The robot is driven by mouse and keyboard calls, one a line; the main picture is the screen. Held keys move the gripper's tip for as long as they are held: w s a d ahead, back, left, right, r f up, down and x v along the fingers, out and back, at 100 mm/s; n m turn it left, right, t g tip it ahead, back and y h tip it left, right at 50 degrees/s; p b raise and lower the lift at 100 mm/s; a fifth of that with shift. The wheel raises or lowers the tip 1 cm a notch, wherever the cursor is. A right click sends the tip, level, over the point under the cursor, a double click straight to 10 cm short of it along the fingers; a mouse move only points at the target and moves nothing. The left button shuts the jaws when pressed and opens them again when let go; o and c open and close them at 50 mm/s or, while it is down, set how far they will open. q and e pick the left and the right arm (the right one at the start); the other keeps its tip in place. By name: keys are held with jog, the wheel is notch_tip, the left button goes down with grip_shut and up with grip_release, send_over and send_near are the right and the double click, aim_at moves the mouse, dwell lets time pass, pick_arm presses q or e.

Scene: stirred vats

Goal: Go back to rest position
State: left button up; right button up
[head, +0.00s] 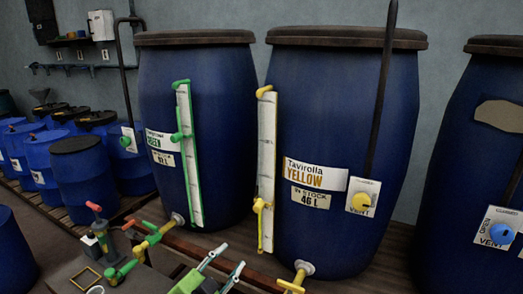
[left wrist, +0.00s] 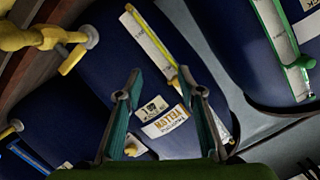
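My left gripper (head: 231,256) is low in the middle of the head view, in front of the vats. Its two fingers stand apart with nothing between them, and they also show open in the left wrist view (left wrist: 159,74). The blue vat labelled Tavirolla Yellow (head: 335,110) stands beyond it, apart from the fingers in the head view. That vat also shows tilted in the left wrist view (left wrist: 110,62), with its label (left wrist: 165,124) beyond the fingers. My right gripper shows in neither view.
A blue vat with a green gauge (head: 165,90) stands to the left, another with a blue vent knob (head: 500,233) to the right. A yellow tap (head: 294,281) juts from the yellow vat. Red- and green-handled valve fittings (head: 103,243) lie left of the gripper. Smaller blue drums (head: 82,175) stand behind.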

pick_arm(q)
jog(key=s+a+f+n+g+y, duration=0.2)
jog(key=s+a+f+n+g, duration=0.1)
jog(key=s+f, duration=0.35)
jog(key=s+a+f+n+g+y, duration=0.2)
jog(key=s+a+f, duration=0.1)
jog(key=s+f, duration=0.4)
jog(key=s+a+f+n+g+y, duration=0.1)
jog(key=s+a+f+n+g, duration=0.15)
jog(key=s, duration=0.75)
jog(key=s+a+f+n+g, duration=0.2)
jog(key=s+a+g, duration=0.15)
jog(key=s, duration=0.65)
notch_tip(320, 180, down, 26)
jog(key=d+g, duration=0.1)
jog(key=g, duration=0.1)
jog(key=s+a+f, duration=0.3)
jog(key=s+f, duration=1.4)
jog(key=s, duration=0.1)
jog(key=shift+s+m+g, duration=0.2)
jog(key=shift+m+g, duration=0.15)
jog(key=shift+g, duration=0.05)
